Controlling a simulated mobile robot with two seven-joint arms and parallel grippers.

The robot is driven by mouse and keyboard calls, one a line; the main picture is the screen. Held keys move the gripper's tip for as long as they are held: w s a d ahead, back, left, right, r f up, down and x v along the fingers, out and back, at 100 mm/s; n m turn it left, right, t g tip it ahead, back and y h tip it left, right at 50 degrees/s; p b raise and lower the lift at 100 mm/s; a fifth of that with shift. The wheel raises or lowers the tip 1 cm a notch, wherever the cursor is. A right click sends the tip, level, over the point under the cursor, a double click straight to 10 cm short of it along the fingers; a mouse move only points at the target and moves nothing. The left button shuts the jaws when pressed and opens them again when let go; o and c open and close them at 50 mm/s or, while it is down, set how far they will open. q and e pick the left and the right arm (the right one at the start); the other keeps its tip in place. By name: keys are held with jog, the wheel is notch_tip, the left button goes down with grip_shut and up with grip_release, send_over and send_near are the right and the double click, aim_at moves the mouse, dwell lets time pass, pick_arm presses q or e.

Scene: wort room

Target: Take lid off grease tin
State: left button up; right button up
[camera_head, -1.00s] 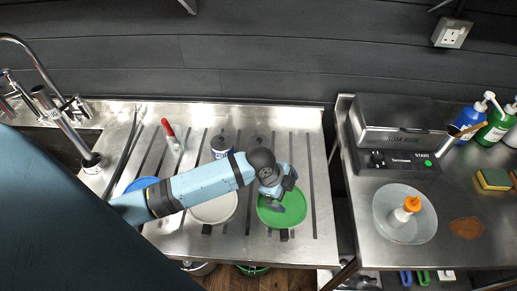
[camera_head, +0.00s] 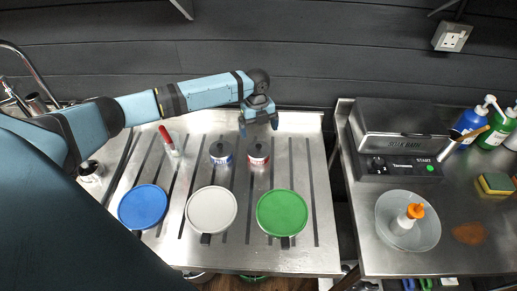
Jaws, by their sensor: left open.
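Two small tins with dark lids stand side by side on the ribbed steel drainer: a tin with a blue label (camera_head: 221,158) and a tin with a red label (camera_head: 258,160). The labels are too small to read, so I cannot tell which one is the grease tin. Both lids appear to be on. My left gripper (camera_head: 259,128) points down with its jaws apart and empty. In the picture it is just above the red-labelled tin, and it does not appear to touch it. My right gripper is not in view.
A blue disc (camera_head: 143,206), a white disc (camera_head: 211,210) and a green disc (camera_head: 283,213) lie in front of the tins. A steel appliance (camera_head: 402,130) and a bowl (camera_head: 389,232) stand on the right-hand bench.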

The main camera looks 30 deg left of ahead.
aim_at(258, 145)
pick_arm(q)
notch_tip(258, 145, down, 3)
jog(key=shift+s+d+r, duration=0.1)
jog(key=shift+r, duration=0.05)
jog(key=f, duration=0.1)
jog(key=f+p, duration=0.1)
jog(key=f, duration=0.2)
jog(key=shift+s+f, duration=0.15)
jog(key=shift+s, duration=0.1)
jog(key=shift+d+f, duration=0.1)
jog(key=shift+f, duration=0.35)
jog(key=c, duration=0.7)
